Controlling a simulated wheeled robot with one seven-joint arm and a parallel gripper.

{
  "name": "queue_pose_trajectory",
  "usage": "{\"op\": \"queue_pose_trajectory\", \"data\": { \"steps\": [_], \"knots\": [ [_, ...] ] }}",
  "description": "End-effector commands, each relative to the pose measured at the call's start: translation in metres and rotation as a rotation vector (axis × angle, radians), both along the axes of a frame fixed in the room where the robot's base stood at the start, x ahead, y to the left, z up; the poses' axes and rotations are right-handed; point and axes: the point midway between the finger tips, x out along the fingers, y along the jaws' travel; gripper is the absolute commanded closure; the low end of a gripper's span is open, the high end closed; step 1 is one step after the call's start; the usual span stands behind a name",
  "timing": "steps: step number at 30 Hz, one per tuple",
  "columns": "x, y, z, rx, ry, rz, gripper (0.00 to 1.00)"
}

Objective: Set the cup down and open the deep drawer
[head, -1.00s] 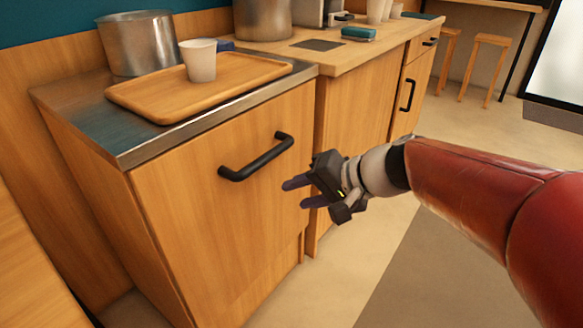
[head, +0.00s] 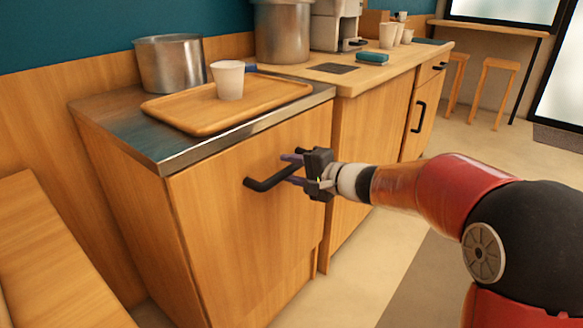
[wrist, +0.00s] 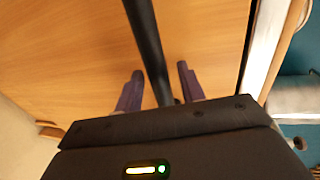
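A white cup (head: 228,80) stands upright on a wooden tray (head: 190,122) on the steel countertop. Below it is the wide wooden front of the deep drawer (head: 232,235), which looks closed, with a black bar handle (head: 266,183). My gripper (head: 291,169) is at the right part of this handle. In the wrist view my two purple fingers (wrist: 156,86) are apart, one on each side of the black handle (wrist: 147,42). Gaps show between the fingers and the bar, so the gripper is open around it.
A steel pot (head: 170,64) stands behind the tray. A wooden counter (head: 400,68) to the right holds a teal box (head: 372,59) and cups. A wooden bench (head: 45,255) is at the lower left. Open floor (head: 370,265) lies in front of the cabinets.

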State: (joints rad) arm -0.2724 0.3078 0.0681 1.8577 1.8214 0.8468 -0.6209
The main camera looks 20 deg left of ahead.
Motion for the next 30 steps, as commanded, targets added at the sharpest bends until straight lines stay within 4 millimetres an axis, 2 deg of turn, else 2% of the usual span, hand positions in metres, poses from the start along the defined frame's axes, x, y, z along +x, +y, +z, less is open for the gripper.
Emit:
{"op": "queue_pose_trajectory", "data": {
  "steps": [10,19,26,30],
  "knots": [
    [0.0019,0.0050,-0.0014,0.000,0.000,0.000,0.61],
    [0.0019,0.0048,-0.0015,-0.001,0.000,0.000,1.00],
    [0.0017,0.0043,-0.0018,-0.001,0.000,0.000,1.00],
    [-0.0009,-0.0024,-0.0034,0.000,-0.001,-0.001,1.00]
  ]
}}
